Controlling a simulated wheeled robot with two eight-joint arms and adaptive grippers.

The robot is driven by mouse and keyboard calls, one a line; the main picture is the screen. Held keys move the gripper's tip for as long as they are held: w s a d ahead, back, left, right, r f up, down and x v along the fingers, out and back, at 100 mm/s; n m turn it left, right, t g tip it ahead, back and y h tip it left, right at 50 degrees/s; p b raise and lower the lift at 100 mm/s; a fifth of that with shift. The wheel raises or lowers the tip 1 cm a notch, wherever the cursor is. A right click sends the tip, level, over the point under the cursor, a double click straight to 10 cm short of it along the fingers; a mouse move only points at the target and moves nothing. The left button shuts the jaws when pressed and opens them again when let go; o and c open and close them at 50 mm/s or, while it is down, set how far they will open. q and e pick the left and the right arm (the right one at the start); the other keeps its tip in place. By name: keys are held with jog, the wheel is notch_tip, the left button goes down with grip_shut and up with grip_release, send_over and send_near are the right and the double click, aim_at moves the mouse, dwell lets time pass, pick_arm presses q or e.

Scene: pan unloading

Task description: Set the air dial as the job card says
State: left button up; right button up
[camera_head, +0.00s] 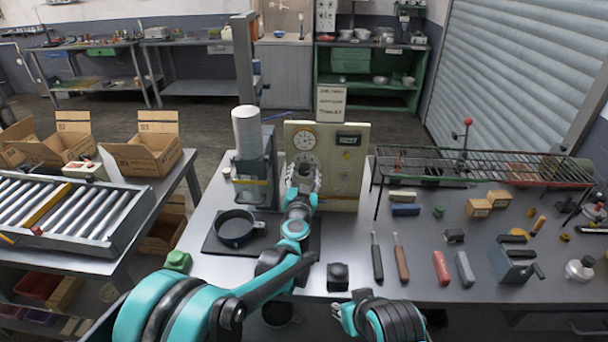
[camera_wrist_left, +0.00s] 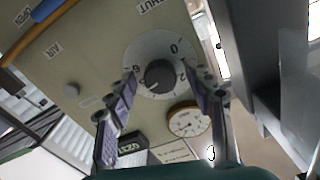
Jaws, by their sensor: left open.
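A beige control panel (camera_head: 343,185) stands at the back of the bench, with a round gauge (camera_head: 303,138) and a dark display (camera_head: 349,140). In the left wrist view, a dark dial knob (camera_wrist_left: 160,75) sits on a white numbered plate (camera_wrist_left: 147,49). My left gripper (camera_head: 303,181) is in front of the panel and hides the knob in the head view. In the left wrist view its open fingers (camera_wrist_left: 164,84) lie either side of the knob; contact cannot be told. The job card (camera_head: 330,103) stands above the panel, its print too small to read surely. My right gripper (camera_head: 343,317) is low at the front.
A press-like machine (camera_head: 252,160) stands left of the panel, with a black pan (camera_head: 235,228) before it. A wire rack (camera_head: 480,166) stands to the right. Tools and small blocks cover the bench's right side. A roller conveyor (camera_head: 70,212) is at the left.

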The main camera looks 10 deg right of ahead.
pick_arm(q)
jog(key=v, duration=1.1)
jog(key=shift+s, duration=0.4)
jog(key=shift+a, duration=0.1)
jog(key=s+a+r+m+g+h, duration=0.1)
jog(key=s+a+r+g+h, duration=0.2)
jog(key=s+a+r, duration=0.4)
jog(key=s+a+f+n+g+y, duration=0.3)
jog(key=s+a+f, duration=0.4)
jog(key=s+a, duration=0.3)
jog(key=s+a+f+n+g+y, duration=0.4)
jog(key=s+a+f, duration=0.4)
jog(key=a, duration=0.5)
jog(key=shift+s+a+f+y, duration=0.25)
jog(key=shift+s+y, duration=0.25)
jog(key=shift+s, duration=0.5)
